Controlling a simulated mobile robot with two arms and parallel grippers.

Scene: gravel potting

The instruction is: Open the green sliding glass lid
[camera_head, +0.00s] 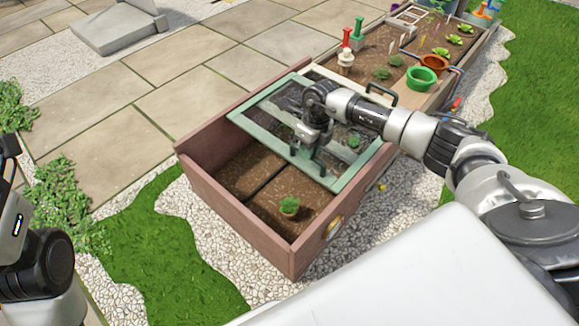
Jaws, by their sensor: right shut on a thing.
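The green sliding glass lid (262,137) lies across the far part of a reddish-brown planter box (240,210). It has a pale green frame with clear panes. The near part of the box is uncovered and shows brown soil. My right gripper (307,155) is over the near side of the lid, pointing down, shut on a part of the lid there. The fingers and wrist hide the exact grip point. My left arm shows at the left edge, and its gripper is out of view.
Beyond the lid are a green pot (421,78), an orange pot (435,62), red and green hand tools and seedlings. Paving, gravel and grass surround the box.

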